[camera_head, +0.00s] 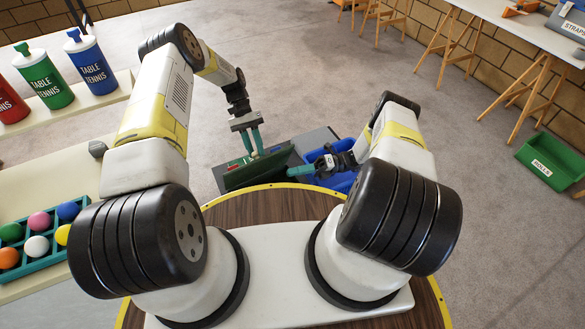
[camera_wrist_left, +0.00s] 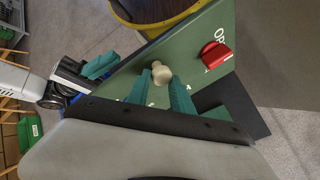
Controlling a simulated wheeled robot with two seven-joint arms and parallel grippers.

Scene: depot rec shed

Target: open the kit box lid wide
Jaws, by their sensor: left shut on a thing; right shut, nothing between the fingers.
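The kit box's dark green lid (camera_head: 268,170) stands tilted up beyond my base's edge in the head view. In the left wrist view the green panel (camera_wrist_left: 190,60) fills the middle, with a red knob (camera_wrist_left: 215,54), partly hidden lettering and a cream knob (camera_wrist_left: 161,73). My left gripper (camera_head: 254,152) is shut on the cream knob, its teal fingers (camera_wrist_left: 166,86) on either side of it. My right gripper (camera_head: 291,171) is shut and empty, close to the lid's right end; it also shows in the left wrist view (camera_wrist_left: 98,66). The box's inside is hidden.
A dark grey stand (camera_head: 318,138) is under the box. A blue crate (camera_head: 343,181) sits just right of it. Bottles (camera_head: 88,65) and a teal ball tray (camera_head: 38,262) are at left. A green crate (camera_head: 550,162) stands at right. Open floor lies beyond.

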